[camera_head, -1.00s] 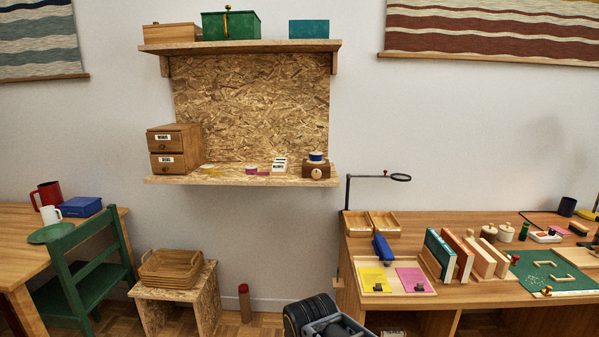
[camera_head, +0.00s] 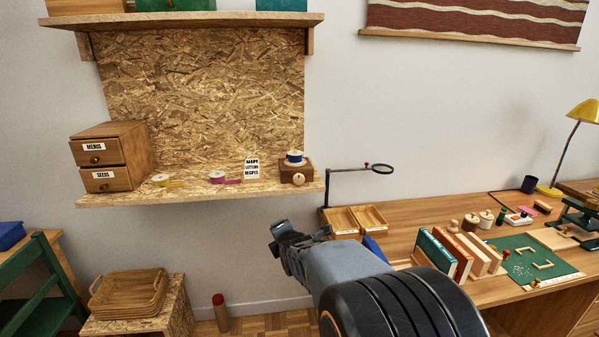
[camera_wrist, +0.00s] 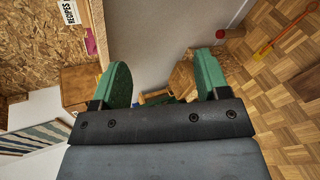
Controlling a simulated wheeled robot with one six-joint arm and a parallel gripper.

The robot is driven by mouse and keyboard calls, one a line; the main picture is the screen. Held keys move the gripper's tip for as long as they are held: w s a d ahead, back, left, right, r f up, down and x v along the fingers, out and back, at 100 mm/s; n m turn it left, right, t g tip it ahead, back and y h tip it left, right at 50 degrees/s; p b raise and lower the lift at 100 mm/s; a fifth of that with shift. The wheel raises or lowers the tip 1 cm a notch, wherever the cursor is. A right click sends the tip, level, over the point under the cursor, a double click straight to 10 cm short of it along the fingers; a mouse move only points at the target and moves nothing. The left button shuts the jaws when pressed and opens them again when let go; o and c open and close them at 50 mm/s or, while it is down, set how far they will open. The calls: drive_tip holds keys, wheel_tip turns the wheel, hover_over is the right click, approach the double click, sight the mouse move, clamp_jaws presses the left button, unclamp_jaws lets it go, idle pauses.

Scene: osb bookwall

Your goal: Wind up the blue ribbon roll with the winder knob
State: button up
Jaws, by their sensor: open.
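In the head view the blue ribbon roll (camera_head: 294,157) sits on top of a small brown wooden winder box (camera_head: 289,173) at the right end of the OSB shelf. The round pale winder knob (camera_head: 298,179) is on the box's front face. My gripper (camera_head: 279,228) is below and in front of the shelf's right end, apart from the box and knob. In the wrist view my gripper (camera_wrist: 164,84) shows two green finger pads spread wide with nothing between them. The ribbon roll and knob cannot be made out in the wrist view.
The lower shelf (camera_head: 130,200) also holds a two-drawer cabinet (camera_head: 112,158), a yellow ribbon roll (camera_head: 160,180), a pink ribbon roll (camera_head: 217,177) and a label card (camera_head: 251,168). A magnifier arm (camera_head: 350,169) stands just right of the shelf. The desk (camera_head: 420,213) is at right.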

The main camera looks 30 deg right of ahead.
sight(299, 179)
drive_tip(key=w+d+r+n+t+h+p, duration=0.35)
drive_tip(key=d+r+n, duration=0.35)
drive_tip(key=d+n, duration=0.25)
drive_tip(key=shift+n+t, duration=0.25)
drive_tip(key=p+x, duration=0.2)
drive_tip(key=x, duration=1)
drive_tip(key=shift+w+d, duration=0.15)
drive_tip(key=shift+d, duration=0.05)
drive_tip(key=shift+c, duration=0.5)
drive_tip(key=c, duration=0.8)
drive_tip(key=shift+f+m+b, duration=0.2)
drive_tip(key=shift+m+b, duration=0.2)
drive_tip(key=shift+b, duration=0.4)
drive_tip(key=shift+r+m+b, duration=0.25)
drive_tip(key=shift+m+b, duration=0.15)
drive_tip(key=shift+c, duration=0.2)
